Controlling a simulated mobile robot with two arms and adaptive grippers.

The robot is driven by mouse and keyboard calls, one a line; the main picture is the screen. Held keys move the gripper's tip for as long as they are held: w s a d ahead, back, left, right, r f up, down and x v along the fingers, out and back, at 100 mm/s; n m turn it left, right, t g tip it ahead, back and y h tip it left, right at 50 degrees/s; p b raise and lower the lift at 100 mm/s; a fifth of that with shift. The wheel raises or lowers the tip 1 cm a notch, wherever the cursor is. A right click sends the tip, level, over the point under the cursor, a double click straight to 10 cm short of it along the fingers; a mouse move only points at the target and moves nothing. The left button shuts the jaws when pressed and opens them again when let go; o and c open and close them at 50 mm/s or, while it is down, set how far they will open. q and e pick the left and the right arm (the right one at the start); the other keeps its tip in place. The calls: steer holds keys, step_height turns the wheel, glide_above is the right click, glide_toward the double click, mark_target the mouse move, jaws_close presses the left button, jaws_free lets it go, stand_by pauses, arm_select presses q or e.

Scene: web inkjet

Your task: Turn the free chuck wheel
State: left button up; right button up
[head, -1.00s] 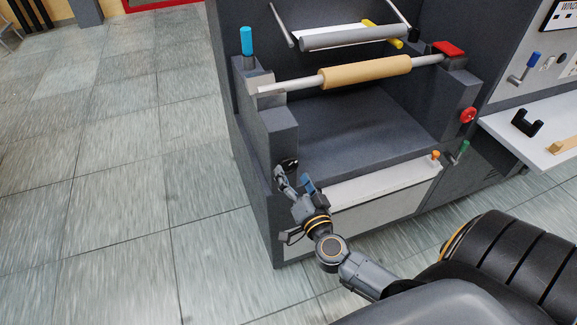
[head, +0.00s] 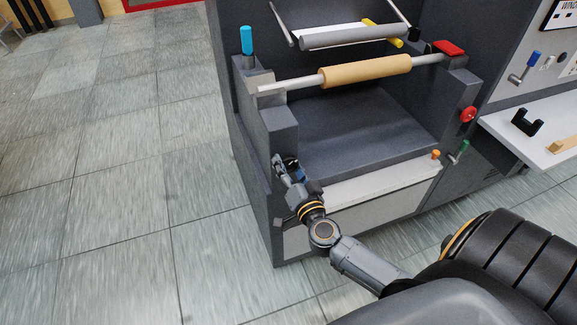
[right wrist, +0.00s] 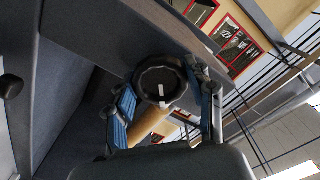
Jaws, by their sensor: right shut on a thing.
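The black chuck wheel (right wrist: 153,79) shows in the right wrist view as a round dark knob with a white mark on its face. It sits on the front of the machine's left grey post (head: 268,130). My right gripper (right wrist: 163,84) has its blue-padded fingers on either side of the wheel and is shut on it. In the head view my right gripper (head: 286,168) is at the post and mostly hides the wheel. My left gripper is not in view.
A tan roll (head: 366,72) on a shaft spans the posts above. A white shelf (head: 530,141) juts out at right. Floor at left is clear.

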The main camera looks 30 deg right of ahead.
steer(key=shift+m, duration=0.3)
steer(key=shift+r+m+p, duration=0.1)
steer(key=shift+m+p, duration=0.55)
steer(key=shift+m, duration=0.25)
steer(key=m, duration=0.3)
steer(key=shift+m+p, duration=0.3)
steer(key=shift+p, duration=0.1)
steer(key=m, duration=0.3)
steer(key=shift+m, duration=0.3)
steer(key=m, duration=0.4)
steer(key=shift+m, duration=0.3)
steer(key=o, duration=1.2)
